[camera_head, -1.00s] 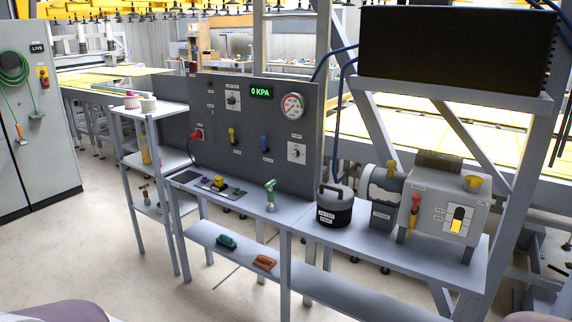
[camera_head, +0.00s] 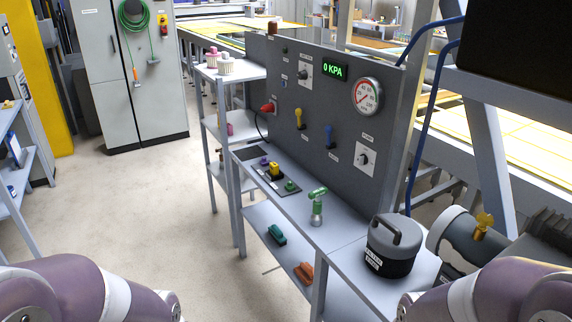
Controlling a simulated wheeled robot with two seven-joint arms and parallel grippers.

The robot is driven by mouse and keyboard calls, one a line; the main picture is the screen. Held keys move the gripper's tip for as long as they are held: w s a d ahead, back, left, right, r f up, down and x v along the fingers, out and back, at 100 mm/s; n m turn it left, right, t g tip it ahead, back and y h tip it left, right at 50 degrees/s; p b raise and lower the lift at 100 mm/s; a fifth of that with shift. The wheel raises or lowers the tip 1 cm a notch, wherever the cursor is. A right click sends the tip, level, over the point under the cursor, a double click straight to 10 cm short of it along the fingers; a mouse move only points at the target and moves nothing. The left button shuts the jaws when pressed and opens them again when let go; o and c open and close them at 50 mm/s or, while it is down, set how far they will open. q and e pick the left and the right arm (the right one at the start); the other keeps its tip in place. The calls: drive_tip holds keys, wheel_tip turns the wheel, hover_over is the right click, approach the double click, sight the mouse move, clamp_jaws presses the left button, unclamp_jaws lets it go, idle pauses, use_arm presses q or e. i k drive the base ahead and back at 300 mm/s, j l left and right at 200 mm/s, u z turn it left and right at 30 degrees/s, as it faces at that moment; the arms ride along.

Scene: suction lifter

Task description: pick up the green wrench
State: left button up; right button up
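A green-headed tool (camera_head: 317,205) with a grey lower part stands upright on the bench top in front of the dark control panel; it may be the green wrench. A dark green object (camera_head: 276,234) lies on the lower shelf, and I cannot tell whether it is a wrench. Purple and white links of both my arms show at the bottom left and bottom right corners. Neither gripper is in view.
The bench (camera_head: 345,243) holds a dark canister (camera_head: 391,248) and a small tray of coloured knobs. An orange object (camera_head: 303,273) lies on the lower shelf. A grey shelf rack (camera_head: 228,135) stands left of the panel. The floor (camera_head: 135,210) is clear at left.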

sight(316, 218)
drive_tip(key=i+l+u, duration=0.25)
drive_tip(key=l, duration=0.4)
drive_tip(key=l+u, duration=0.3)
drive_tip(key=l, duration=0.3)
